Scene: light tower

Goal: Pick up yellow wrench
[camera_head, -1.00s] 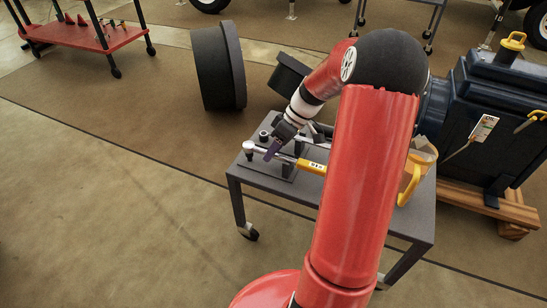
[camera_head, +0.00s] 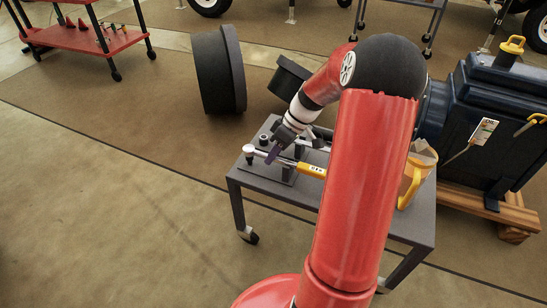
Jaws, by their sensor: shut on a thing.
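The yellow wrench (camera_head: 311,170) has a yellow handle and a grey shaft. It lies across a grey holder on the small dark cart (camera_head: 270,188), its round head at the left end. My gripper (camera_head: 274,154) is over the wrench's shaft, fingers pointing down, and is shut on the wrench. My red arm hides the far end of the handle and much of the cart top. I cannot tell whether the wrench is clear of the holder.
A large dark blue machine (camera_head: 490,120) on a wooden pallet is at the right. A black cylinder (camera_head: 219,68) stands behind. A red cart (camera_head: 85,37) is far left. The floor at left is clear.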

